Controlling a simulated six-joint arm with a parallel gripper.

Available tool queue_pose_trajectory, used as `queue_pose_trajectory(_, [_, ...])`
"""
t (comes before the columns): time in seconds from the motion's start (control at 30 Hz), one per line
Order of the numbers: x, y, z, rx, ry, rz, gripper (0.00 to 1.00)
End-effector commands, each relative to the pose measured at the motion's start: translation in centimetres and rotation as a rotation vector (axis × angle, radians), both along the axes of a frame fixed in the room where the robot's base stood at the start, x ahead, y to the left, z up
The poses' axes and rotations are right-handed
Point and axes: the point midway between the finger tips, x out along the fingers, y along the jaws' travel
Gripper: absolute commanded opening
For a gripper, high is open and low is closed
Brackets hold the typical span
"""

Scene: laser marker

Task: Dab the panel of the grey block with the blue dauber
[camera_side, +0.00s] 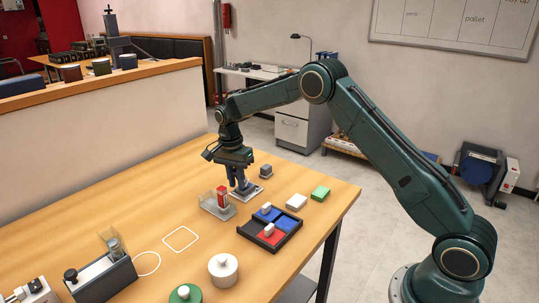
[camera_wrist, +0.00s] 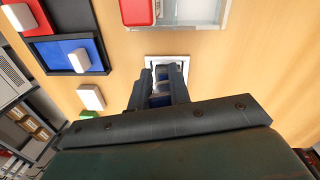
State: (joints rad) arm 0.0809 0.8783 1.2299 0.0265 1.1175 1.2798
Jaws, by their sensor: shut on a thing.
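My gripper (camera_side: 241,187) points down over a white-edged square plate (camera_side: 246,195). Its fingers (camera_wrist: 159,92) are shut on a small bluish thing (camera_wrist: 161,87), mostly hidden between them; I cannot tell its shape or whether it touches the plate, which also shows in the wrist view (camera_wrist: 182,62). A small grey block (camera_side: 266,171) stands on the table just beyond and right of the gripper. A black tray (camera_side: 244,233) holds a blue pad (camera_side: 273,213) and a red pad (camera_side: 262,238). A white piece stands on each, the blue pad's one (camera_wrist: 79,60) showing in the wrist view.
A clear holder (camera_side: 213,209) with a red block (camera_side: 222,196) stands close left of the gripper. A white block (camera_side: 296,202) and a green block (camera_side: 320,193) lie to the right. A white-outlined square (camera_side: 181,238) of table is empty. Round containers (camera_side: 222,269) stand at the front.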

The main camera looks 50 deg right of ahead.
Motion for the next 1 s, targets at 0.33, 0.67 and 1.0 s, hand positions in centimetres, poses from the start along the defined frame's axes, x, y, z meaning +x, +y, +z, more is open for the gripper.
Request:
queue_pose_trajectory(0.33, [-0.1,1.4,-0.2,0.003,0.005,0.006,0.00])
queue_pose_trajectory(0.67, [0.0,2.2,0.0,0.001,0.002,0.007,0.00])
queue_pose_trajectory(1.0, [0.1,4.3,0.3,0.001,-0.002,0.005,0.00])
